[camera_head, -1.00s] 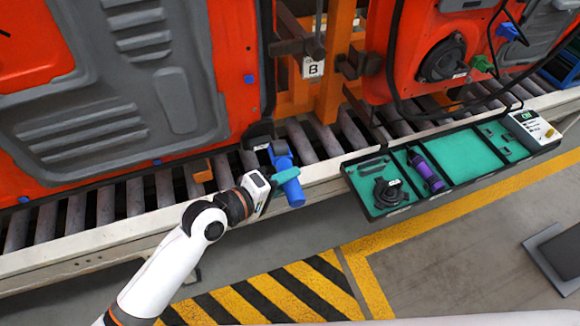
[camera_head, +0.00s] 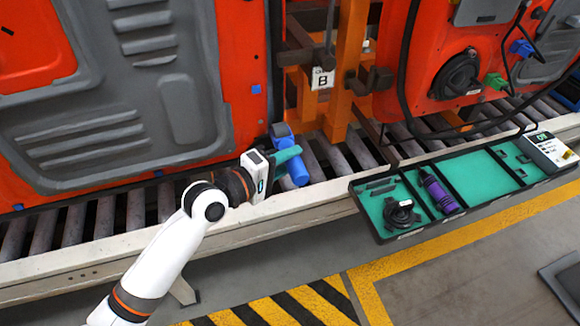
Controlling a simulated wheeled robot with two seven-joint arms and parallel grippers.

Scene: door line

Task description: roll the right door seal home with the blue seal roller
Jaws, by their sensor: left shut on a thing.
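My left gripper (camera_head: 284,158) is shut on the blue seal roller (camera_head: 296,174), in front of the lower right corner of the left door (camera_head: 240,95). The roller's head (camera_head: 281,131) points up and away, close to that door's edge; I cannot tell whether it touches. The right door (camera_head: 440,50) hangs at the upper right. A black seal (camera_head: 401,85) runs down its left side and loops below its lower edge, partly hanging free. My right gripper is not in view.
A roller conveyor (camera_head: 135,205) runs below the doors. An orange post with a "B" tag (camera_head: 322,79) stands between them.

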